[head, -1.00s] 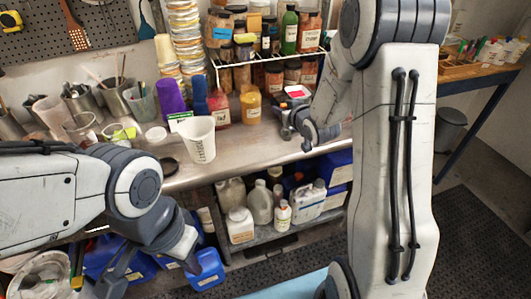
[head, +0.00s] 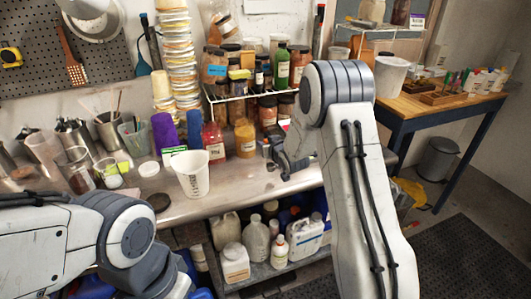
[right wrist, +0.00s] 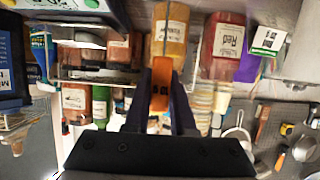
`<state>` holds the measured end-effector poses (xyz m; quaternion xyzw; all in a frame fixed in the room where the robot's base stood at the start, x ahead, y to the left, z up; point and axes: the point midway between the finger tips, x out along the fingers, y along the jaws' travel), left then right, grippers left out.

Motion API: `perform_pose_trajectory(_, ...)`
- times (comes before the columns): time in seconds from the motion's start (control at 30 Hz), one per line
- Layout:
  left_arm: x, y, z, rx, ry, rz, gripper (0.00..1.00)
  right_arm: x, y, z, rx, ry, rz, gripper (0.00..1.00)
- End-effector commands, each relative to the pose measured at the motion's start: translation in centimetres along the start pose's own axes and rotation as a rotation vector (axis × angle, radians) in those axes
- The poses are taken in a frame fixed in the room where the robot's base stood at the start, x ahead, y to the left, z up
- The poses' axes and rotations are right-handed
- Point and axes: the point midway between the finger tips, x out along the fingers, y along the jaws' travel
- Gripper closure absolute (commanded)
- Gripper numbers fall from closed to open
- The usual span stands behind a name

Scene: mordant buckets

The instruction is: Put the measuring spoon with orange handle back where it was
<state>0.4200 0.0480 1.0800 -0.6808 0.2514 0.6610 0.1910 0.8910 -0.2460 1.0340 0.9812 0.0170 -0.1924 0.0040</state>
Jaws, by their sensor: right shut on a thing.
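My right gripper (head: 277,160) is over the back of the counter (head: 232,205), in front of the jars. In the right wrist view, its jaws (right wrist: 160,90) are shut on the orange handle of the measuring spoon (right wrist: 160,77). The spoon's bowl is not clear to see in either view. My left arm comes in at the lower left of the head view, with its jaws out of frame.
A white cup (head: 192,176) stands left of my right gripper. A yellow jar (head: 245,138) and a red bottle (head: 214,143) stand behind it. A wire rack (head: 212,97) of jars is above. Jugs (head: 256,238) fill the shelf below. Steel cups crowd the counter's left.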

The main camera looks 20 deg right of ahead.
Motion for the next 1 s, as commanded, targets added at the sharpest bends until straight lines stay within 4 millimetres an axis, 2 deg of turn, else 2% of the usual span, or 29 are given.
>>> perform_pose_trajectory(0.3, -1.1, 0.1, -0.1, 0.0, 0.0, 0.0, 1.0, 1.5, -0.1, 3.5, 0.001, -0.002, 0.001, 1.0)
perform_pose_trajectory(0.73, -0.5, 0.0, 0.0, 0.0, 0.0, 0.0, 1.0, 1.8, 0.0, 4.3, 0.001, 0.0, 0.001, 1.0)
perform_pose_trajectory(0.77, -0.7, 0.1, 0.0, 0.0, 0.0, 0.0, 1.0, 1.7, 0.0, 4.1, 0.001, 0.0, 0.001, 0.66)
perform_pose_trajectory(0.8, -0.7, 0.1, 0.0, 0.0, 0.0, 0.0, 1.0, 1.7, 0.0, 4.1, 0.001, 0.0, 0.001, 0.51)
perform_pose_trajectory(0.83, -0.7, 0.1, 0.0, 0.0, 0.0, 0.0, 1.0, 1.7, 0.0, 4.1, 0.001, 0.0, 0.001, 0.48)
perform_pose_trajectory(1.0, -0.7, 0.1, 0.0, 0.0, 0.0, 0.0, 1.0, 1.7, 0.0, 4.1, 0.001, -0.001, 0.0, 0.48)
